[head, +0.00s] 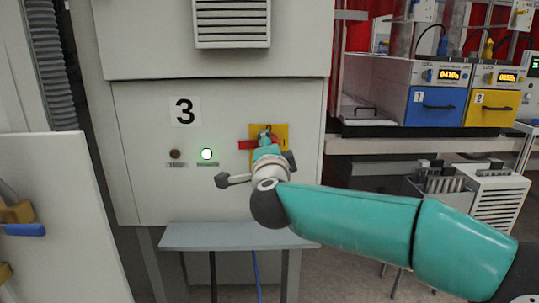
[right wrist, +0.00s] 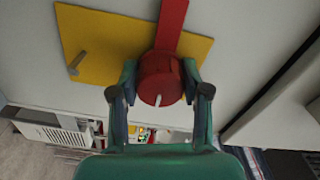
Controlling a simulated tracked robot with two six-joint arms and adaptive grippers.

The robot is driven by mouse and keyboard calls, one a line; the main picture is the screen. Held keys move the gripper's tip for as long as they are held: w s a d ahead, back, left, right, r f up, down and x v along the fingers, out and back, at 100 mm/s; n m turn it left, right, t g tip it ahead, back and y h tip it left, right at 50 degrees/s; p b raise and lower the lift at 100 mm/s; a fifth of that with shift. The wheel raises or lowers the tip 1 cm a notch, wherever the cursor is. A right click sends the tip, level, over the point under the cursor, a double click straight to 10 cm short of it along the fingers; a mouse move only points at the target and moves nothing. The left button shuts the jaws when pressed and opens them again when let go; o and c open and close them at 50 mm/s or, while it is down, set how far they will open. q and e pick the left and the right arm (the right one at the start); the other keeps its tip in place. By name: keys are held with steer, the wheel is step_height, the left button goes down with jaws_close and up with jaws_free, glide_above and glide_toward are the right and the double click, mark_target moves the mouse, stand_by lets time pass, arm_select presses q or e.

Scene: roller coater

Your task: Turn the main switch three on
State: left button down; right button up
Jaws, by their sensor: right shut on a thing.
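Main switch three is a red rotary switch (head: 248,145) on a yellow plate (head: 283,131), on the grey cabinet panel marked 3. Its red lever points to the left, level, in the head view. In the right wrist view the round red knob (right wrist: 160,80) sits between the two fingers of my right gripper (right wrist: 160,92), with the lever running up. My right gripper is shut on the knob; in the head view the gripper (head: 265,147) covers part of the switch. My left gripper is not in view.
Left of the switch are a glowing white-green lamp (head: 207,154) and a dark brown lamp (head: 175,154). A grey shelf (head: 230,237) juts out below the panel. On the right, a bench (head: 365,146) carries blue and yellow ovens. A white panel (head: 50,210) stands at the left.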

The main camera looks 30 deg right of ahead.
steer(key=shift+d+f+m, duration=0.1)
steer(key=shift+f+m, duration=0.15)
steer(key=shift+m, duration=0.25)
steer(key=o, duration=1.1)
steer(key=shift+s, duration=0.15)
steer(key=shift+o, duration=0.2)
steer(key=shift+r, duration=0.15)
steer(key=v, duration=1.2)
